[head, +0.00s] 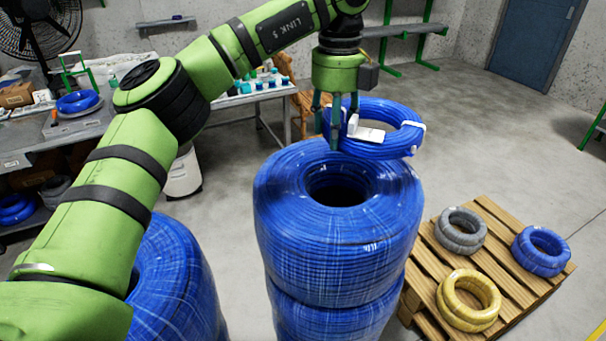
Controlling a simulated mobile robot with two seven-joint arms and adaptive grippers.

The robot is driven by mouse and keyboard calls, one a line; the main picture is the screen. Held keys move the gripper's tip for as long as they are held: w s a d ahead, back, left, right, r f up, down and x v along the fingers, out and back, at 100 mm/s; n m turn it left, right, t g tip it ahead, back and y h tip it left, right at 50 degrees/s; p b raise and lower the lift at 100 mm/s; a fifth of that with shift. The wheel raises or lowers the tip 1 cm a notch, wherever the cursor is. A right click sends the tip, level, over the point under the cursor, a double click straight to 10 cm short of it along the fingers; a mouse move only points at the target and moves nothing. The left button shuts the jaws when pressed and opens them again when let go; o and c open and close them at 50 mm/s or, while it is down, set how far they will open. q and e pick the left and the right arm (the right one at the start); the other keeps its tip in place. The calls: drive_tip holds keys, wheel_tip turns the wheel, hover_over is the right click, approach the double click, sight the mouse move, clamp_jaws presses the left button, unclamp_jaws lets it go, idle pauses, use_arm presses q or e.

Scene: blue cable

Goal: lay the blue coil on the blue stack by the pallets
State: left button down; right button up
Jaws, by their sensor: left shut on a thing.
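My left gripper (338,118) is shut on the blue coil (383,150), gripping the left side of its ring. The coil has white ties and a white label. In the picture it overlaps the far right rim of the tall blue stack (275,210); whether it touches the stack I cannot tell. The stack is made of large wrapped blue coils with an open hole in the top. The wooden pallet (508,293) stands on the floor to the right of the stack. My right gripper is out of view.
On the pallet lie a grey coil (460,231), a yellow coil (468,300) and a smaller blue coil (541,250). Another large blue coil stack (180,285) stands at the left, partly behind my arm. A workbench (20,140) is at the far left.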

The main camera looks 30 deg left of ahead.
use_arm(q)
drive_tip(key=p, duration=0.1)
hover_over(302, 189)
drive_tip(key=f, duration=0.3)
drive_tip(key=shift+w+d, duration=0.15)
drive_tip(key=shift+w, duration=0.25)
drive_tip(key=shift+s+a+f, duration=0.25)
drive_tip(key=shift+s+f, duration=0.1)
drive_tip(key=shift+f, duration=0.05)
wheel_tip(302, 189, down, 3)
drive_tip(key=shift+d+r+p, duration=0.1)
drive_tip(key=shift+p, duration=0.75)
drive_tip(key=shift+f, duration=0.6)
drive_tip(key=c, duration=0.6)
unclamp_jaws()
drive_tip(key=shift+o, duration=0.2)
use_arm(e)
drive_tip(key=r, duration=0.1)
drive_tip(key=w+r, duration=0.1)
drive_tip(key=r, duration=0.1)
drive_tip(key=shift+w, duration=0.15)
